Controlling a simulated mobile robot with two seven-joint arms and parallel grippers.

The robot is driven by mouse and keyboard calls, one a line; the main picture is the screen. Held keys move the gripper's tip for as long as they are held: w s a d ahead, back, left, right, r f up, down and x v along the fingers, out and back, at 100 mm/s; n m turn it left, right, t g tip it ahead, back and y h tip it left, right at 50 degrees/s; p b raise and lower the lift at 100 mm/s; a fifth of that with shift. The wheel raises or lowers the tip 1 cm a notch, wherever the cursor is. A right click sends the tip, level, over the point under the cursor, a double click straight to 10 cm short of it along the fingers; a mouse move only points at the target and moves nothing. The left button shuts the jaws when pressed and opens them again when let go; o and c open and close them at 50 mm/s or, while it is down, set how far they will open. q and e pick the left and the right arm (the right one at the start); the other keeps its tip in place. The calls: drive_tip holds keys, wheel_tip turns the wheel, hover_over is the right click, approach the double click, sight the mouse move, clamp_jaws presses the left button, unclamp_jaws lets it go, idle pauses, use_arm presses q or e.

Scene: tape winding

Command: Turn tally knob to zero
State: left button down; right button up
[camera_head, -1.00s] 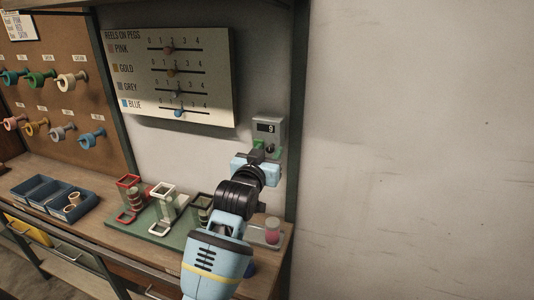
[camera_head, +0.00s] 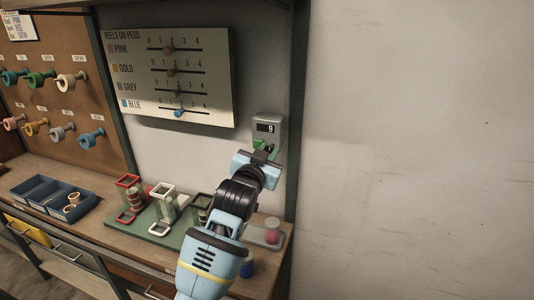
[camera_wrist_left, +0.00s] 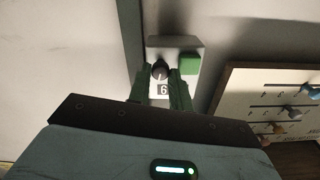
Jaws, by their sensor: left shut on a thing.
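The tally box is a small grey unit (camera_head: 267,126) on the wall, with a dark display (camera_head: 266,128) that reads 9. In the left wrist view the box (camera_wrist_left: 176,42) is seen upside down, with its digit (camera_wrist_left: 163,90) looking like a 6. A dark round knob (camera_wrist_left: 160,69) on it sits between the two green fingers of my left gripper (camera_wrist_left: 160,82), which is shut on it. A green square button (camera_wrist_left: 190,63) is beside the knob, clear of the fingers. In the head view my left gripper (camera_head: 263,151) hides most of the knob.
A slider board (camera_head: 172,75) labelled REELS ON PEGS hangs to the left. Below are a bench with a blue tray (camera_head: 48,194) and a green mat (camera_head: 150,234) carrying several frames and reels. A pegboard (camera_head: 48,85) holds coloured reels. The wall at right is bare.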

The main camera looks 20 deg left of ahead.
use_arm(q)
drive_tip(key=m, duration=0.4)
drive_tip(key=shift+m, duration=0.3)
drive_tip(key=m, duration=0.3)
drive_tip(key=shift+m, duration=0.4)
drive_tip(key=m, duration=0.7)
drive_tip(key=shift+d+f, duration=0.1)
drive_tip(key=shift+f, duration=0.05)
drive_tip(key=c, duration=1.3)
unclamp_jaws()
drive_tip(key=s, duration=0.8)
